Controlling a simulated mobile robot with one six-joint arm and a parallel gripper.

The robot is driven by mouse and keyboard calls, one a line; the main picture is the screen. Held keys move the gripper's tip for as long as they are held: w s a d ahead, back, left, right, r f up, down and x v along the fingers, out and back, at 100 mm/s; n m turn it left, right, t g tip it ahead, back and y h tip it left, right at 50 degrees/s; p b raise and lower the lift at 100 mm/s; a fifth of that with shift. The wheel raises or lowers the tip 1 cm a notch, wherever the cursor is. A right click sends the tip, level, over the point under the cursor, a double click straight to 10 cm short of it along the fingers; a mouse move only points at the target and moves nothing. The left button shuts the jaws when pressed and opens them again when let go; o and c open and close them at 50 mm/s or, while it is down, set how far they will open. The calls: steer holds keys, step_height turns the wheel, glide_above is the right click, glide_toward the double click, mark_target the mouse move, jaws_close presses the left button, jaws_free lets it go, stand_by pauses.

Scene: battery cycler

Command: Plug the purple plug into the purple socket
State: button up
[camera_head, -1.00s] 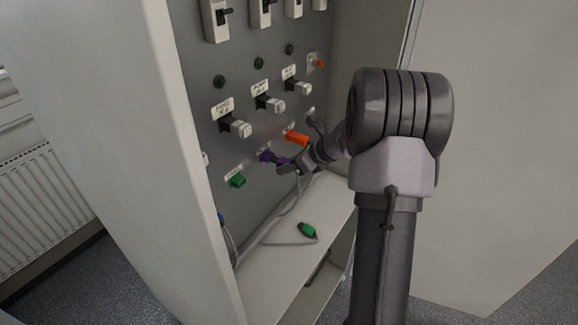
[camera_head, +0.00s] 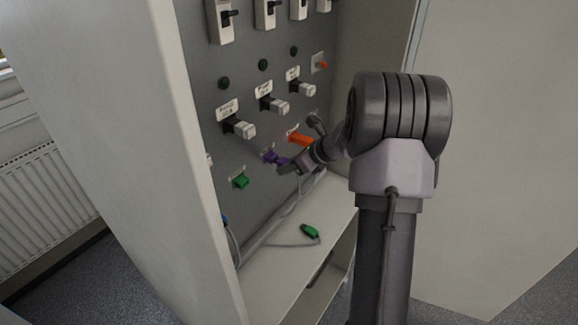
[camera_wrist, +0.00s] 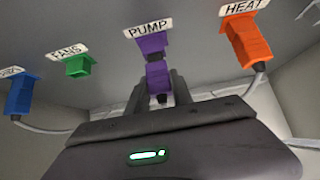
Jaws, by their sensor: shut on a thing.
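The purple socket (camera_wrist: 152,44) sits on the panel under the PUMP label; it also shows in the head view (camera_head: 268,156). My gripper (camera_wrist: 158,84) is shut on the purple plug (camera_wrist: 157,76), one finger on either side of it. The plug points at the socket and lies almost in line with it, its near end just below. A dark piece shows between the two purple bodies; I cannot tell whether they touch. In the head view my gripper (camera_head: 288,165) reaches to the panel from the right and hides part of the plug.
An orange plug (camera_wrist: 246,42) sits at HEAT, right of PUMP, with its cable hanging. A green socket (camera_wrist: 77,66) at FANS and a blue plug (camera_wrist: 20,94) are to the left. A loose green plug (camera_head: 310,231) lies on the cabinet shelf (camera_head: 275,270).

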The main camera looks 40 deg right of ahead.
steer(key=shift+w+a, duration=0.25)
steer(key=shift+w, duration=0.5)
stand_by(0.8)
steer(key=o, duration=1.1)
steer(key=shift+c, duration=0.2)
steer(key=shift+s, duration=0.1)
steer(key=p+v, duration=0.2)
steer(key=v, duration=1.5)
